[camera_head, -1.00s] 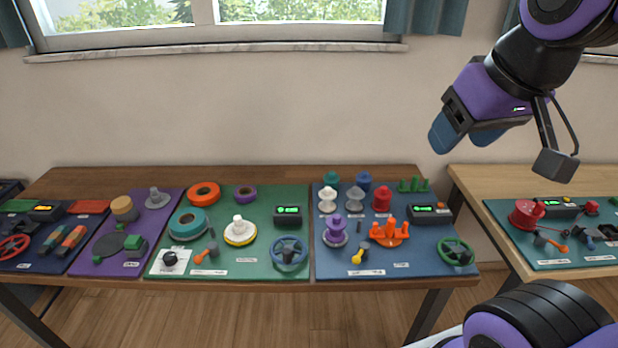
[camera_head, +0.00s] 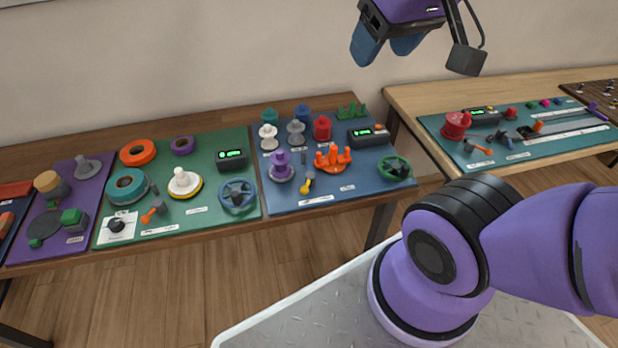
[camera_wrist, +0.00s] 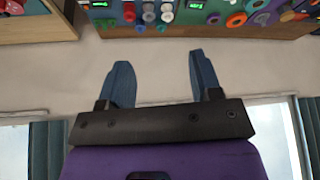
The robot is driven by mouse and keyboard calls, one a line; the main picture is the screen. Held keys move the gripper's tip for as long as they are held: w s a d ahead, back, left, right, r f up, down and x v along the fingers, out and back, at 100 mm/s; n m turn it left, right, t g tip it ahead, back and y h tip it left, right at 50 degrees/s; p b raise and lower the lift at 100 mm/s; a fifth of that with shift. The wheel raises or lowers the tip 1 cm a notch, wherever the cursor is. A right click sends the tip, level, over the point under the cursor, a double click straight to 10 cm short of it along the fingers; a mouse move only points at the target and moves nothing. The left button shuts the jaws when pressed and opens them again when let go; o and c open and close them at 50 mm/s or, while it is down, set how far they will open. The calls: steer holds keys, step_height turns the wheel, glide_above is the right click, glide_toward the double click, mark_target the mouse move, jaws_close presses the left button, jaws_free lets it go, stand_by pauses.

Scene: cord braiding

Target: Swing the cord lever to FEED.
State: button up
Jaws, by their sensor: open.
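The labels are too small to read, so I cannot tell which lever is the cord lever. A small lever with a yellow end (camera_head: 306,187) stands on the blue board (camera_head: 350,199), near an orange crown-shaped piece (camera_head: 333,160). An orange-ended lever (camera_head: 153,213) is on the green board (camera_head: 200,221). Another orange-tipped lever (camera_head: 478,147) is on the teal board (camera_head: 545,157) at the right. My gripper (camera_head: 384,48) is high above and behind the blue board, near the wall. In the wrist view its blue fingers (camera_wrist: 160,65) are apart with nothing between them.
Bobbins, including a red one (camera_head: 322,128), and a green handwheel (camera_head: 395,168) crowd the blue board. A blue handwheel (camera_head: 237,195) and small displays (camera_head: 232,158) stand nearby. A gap separates the dark table from the light table (camera_head: 405,97). The air around my gripper looks clear.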

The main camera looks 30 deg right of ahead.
stand_by(0.4)
steer(key=shift+c, duration=0.5)
steer(key=m+g+y, duration=0.4)
steer(key=m+g, duration=0.1)
steer(key=g, duration=0.3)
glide_above(305, 186)
steer(key=w+d, duration=0.3)
steer(key=d, duration=0.1)
step_height(305, 186, down, 36)
steer(key=f, duration=0.1)
steer(key=x, duration=1)
steer(key=shift+s+a, duration=0.2)
steer(key=shift+s, duration=0.05)
